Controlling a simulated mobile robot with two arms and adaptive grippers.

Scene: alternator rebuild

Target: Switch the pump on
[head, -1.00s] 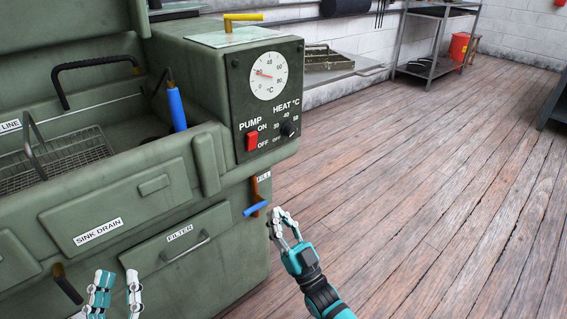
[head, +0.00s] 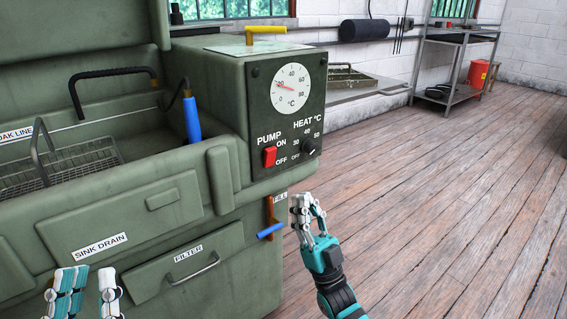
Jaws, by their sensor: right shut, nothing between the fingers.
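The red pump switch (head: 269,157) sits on the black control panel (head: 262,110) on the front of the green washer's raised housing, with ON above and OFF below. Its rocker position is too small to tell. My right gripper (head: 302,200) is shut and empty, in front of the washer, below and to the right of the switch and apart from it. My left gripper (head: 84,275) is at the bottom left edge in front of the washer, its fingers apart with nothing seen between them; its lower part is cut off by the frame.
The panel also has a temperature gauge (head: 291,90) and a heat knob (head: 310,147). A blue-handled valve lever (head: 271,231) juts out just left of my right gripper. A filter drawer handle (head: 193,272) lies lower. The wooden floor (head: 440,190) at right is clear.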

